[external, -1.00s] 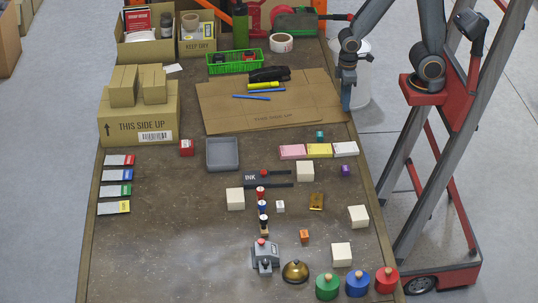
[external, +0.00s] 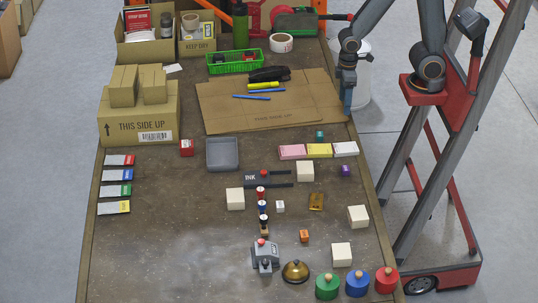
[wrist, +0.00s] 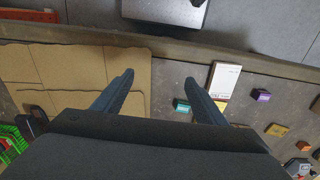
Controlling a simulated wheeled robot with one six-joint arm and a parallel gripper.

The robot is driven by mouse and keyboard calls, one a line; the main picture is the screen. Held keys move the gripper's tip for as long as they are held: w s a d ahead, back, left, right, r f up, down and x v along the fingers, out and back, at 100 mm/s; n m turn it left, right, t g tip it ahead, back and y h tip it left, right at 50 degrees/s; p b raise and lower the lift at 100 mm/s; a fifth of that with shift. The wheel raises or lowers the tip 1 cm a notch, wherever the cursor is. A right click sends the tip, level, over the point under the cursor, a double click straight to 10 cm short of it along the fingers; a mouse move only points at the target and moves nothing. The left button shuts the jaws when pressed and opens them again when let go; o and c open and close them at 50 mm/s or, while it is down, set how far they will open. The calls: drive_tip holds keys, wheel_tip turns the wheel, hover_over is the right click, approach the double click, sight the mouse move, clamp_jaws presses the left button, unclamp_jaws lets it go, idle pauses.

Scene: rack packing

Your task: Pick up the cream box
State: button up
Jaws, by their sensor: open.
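Several cream boxes stand apart on the brown table: one (external: 235,199) left of the stampers, one (external: 305,171) by the ink pad, one (external: 358,216) near the right edge and one (external: 341,254) nearer the front. A smaller white cube (external: 280,206) lies among them. The pictures do not show which one is meant. My gripper (external: 347,104) is over the table's right edge beside the cardboard, away from all the cream boxes. In the wrist view my gripper (wrist: 159,80) has its fingers apart with nothing between them.
Flat cardboard (external: 270,104) lies left of my gripper. Pink, yellow and white pads (external: 319,151) lie between it and the cream boxes. The front left table is clear.

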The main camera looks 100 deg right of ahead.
drive_tip(key=w+a+n+b, duration=0.2)
drive_tip(key=w+a+n, duration=0.25)
drive_tip(key=w, duration=0.95)
drive_tip(key=n+y+b, duration=0.4)
drive_tip(key=n+b, duration=0.3)
drive_tip(key=n, duration=0.7)
approach(235, 193)
wheel_tip(235, 193, down, 2)
drive_tip(key=shift+s+a+f+y, duration=0.2)
drive_tip(key=shift+a+f+y, duration=0.1)
drive_tip(key=shift+a+f, duration=0.1)
drive_tip(key=shift+w+p+x, duration=0.1)
drive_tip(key=shift+p+x, duration=0.3)
drive_tip(key=shift+x, duration=1.3)
drive_tip(key=shift+w+p+x, duration=0.15)
drive_tip(key=shift+p+x, duration=0.2)
drive_tip(key=shift+x, duration=1.4)
drive_tip(key=shift+r, duration=0.1)
drive_tip(key=c, duration=1.2)
